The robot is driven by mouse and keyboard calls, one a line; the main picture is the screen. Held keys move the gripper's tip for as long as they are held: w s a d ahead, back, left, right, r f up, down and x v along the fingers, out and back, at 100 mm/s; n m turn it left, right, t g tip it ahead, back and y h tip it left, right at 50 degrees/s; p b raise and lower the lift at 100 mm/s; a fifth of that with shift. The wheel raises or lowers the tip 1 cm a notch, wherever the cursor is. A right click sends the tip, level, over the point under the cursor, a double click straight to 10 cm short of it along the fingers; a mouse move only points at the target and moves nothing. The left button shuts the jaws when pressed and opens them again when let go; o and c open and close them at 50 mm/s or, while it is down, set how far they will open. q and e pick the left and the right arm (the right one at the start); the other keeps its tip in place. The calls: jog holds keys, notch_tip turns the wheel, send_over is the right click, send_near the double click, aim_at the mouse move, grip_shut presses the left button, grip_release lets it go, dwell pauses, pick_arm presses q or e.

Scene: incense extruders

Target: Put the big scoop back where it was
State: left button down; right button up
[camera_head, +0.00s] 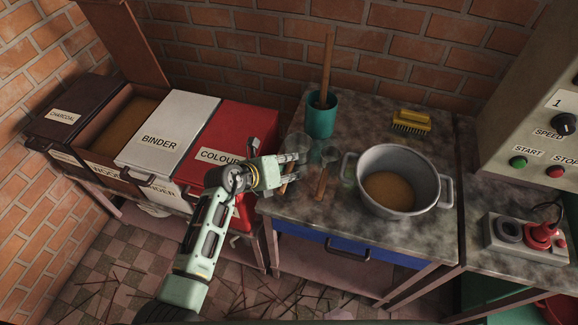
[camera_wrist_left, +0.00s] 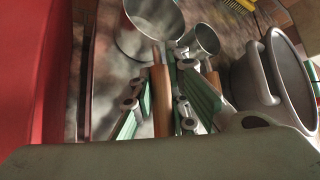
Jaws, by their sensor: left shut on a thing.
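The big scoop has a wide metal bowl (camera_head: 297,143) and a wooden handle. In the left wrist view its handle (camera_wrist_left: 161,95) runs between the fingers, with the bowl beyond them. My left gripper (camera_head: 291,169) is over the left part of the stone-topped table and shut on this handle. Whether the scoop touches the tabletop, I cannot tell. A smaller scoop (camera_head: 330,154) lies just to the right, its handle toward the front; its bowl also shows in the left wrist view (camera_wrist_left: 204,40). My right gripper is not in view.
A grey pot (camera_head: 402,157) with brown powder stands right of the scoops. Behind are a teal cup (camera_head: 320,120) with a wooden stick and a yellow brush (camera_head: 411,122). A red colour bin (camera_head: 238,130) stands left of the table. A control panel is at far right.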

pick_arm(q)
jog(key=shift+f, duration=0.1)
jog(key=c, duration=1.7)
grip_release()
jog(key=v, duration=1.2)
